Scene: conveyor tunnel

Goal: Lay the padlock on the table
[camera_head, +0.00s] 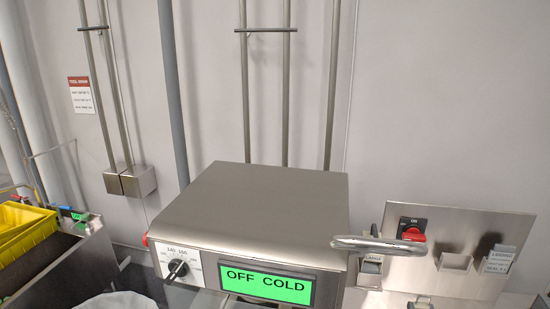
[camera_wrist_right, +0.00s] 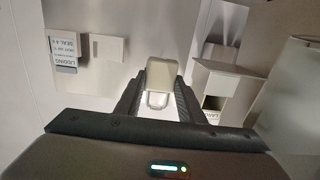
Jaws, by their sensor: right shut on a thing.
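In the right wrist view my right gripper (camera_wrist_right: 158,85) is shut on a padlock (camera_wrist_right: 161,74). The padlock has a pale brass-coloured body held between the two dark fingers. Its thin metal shackle (camera_wrist_right: 156,100) shows at the lower end of the body. In the head view I cannot clearly make out the padlock or the fingers of my right gripper. My left gripper is not in view. I cannot make out a table surface for certain in either view.
A steel machine (camera_head: 250,205) with a green "OFF COLD" display (camera_head: 265,284) and a dial stands in the middle. A curved metal handle (camera_head: 378,244) sticks out at its right. A steel panel (camera_head: 460,232) carries a red switch (camera_head: 413,234). A yellow bin (camera_head: 25,230) stands left.

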